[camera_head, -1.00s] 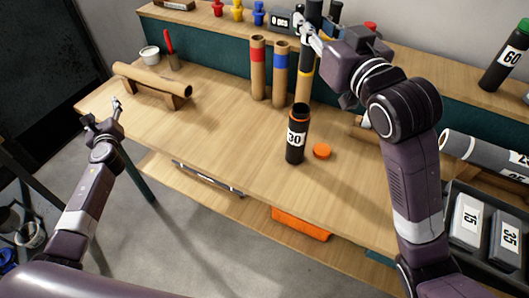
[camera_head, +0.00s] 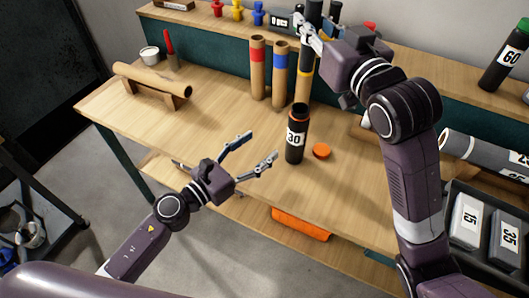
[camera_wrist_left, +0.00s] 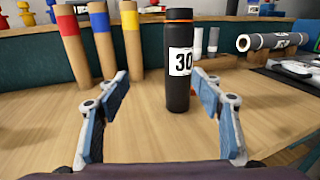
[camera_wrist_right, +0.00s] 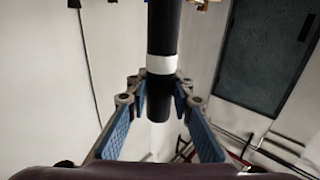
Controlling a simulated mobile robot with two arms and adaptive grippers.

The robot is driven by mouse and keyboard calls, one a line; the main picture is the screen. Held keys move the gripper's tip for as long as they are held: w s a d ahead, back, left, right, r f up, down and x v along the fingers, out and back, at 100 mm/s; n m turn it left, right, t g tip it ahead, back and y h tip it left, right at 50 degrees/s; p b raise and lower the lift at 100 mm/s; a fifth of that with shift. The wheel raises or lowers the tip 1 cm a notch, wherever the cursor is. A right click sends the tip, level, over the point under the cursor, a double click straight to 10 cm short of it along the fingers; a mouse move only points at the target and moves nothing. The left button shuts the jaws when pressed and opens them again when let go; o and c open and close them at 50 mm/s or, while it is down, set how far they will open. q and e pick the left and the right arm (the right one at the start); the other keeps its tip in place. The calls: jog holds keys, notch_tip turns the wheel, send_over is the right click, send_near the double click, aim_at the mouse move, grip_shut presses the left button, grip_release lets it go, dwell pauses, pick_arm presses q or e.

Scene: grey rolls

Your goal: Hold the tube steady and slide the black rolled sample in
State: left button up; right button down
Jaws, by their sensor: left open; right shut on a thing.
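The black tube (camera_head: 297,128) with a white "30" label and orange rim stands upright on the bench, open at the top. My left gripper (camera_head: 263,146) is open, just left of the tube and not touching it. In the left wrist view the tube (camera_wrist_left: 179,92) stands ahead, between the lines of the fingers but nearer the right one. My right gripper (camera_head: 308,30) is shut on the black rolled sample (camera_head: 312,12), held upright well above the bench. The right wrist view shows the sample (camera_wrist_right: 160,30) with its white band, between the blue finger pads.
An orange cap (camera_head: 321,151) lies right of the tube. Cardboard tubes with red (camera_head: 258,75), blue (camera_head: 280,80) and yellow bands stand behind. A cardboard roll (camera_head: 152,79) rests on a cradle at left. The bench's left middle is clear.

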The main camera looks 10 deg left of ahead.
aim_at(290, 136)
pick_arm(q)
jog(key=shift+m+g+h, duration=0.3)
jog(key=shift+m+h, duration=0.1)
jog(key=x, duration=0.4)
jog(key=s+d+x, duration=0.1)
jog(key=x, duration=0.3)
jog(key=d+x, duration=0.1)
jog(key=x, duration=0.3)
jog(key=shift+s+d+r, duration=0.15)
jog(key=shift+s, duration=0.2)
jog(key=c, duration=1.3)
pick_arm(e)
notch_tip(290, 136, down, 6)
jog(key=shift+f, duration=0.1)
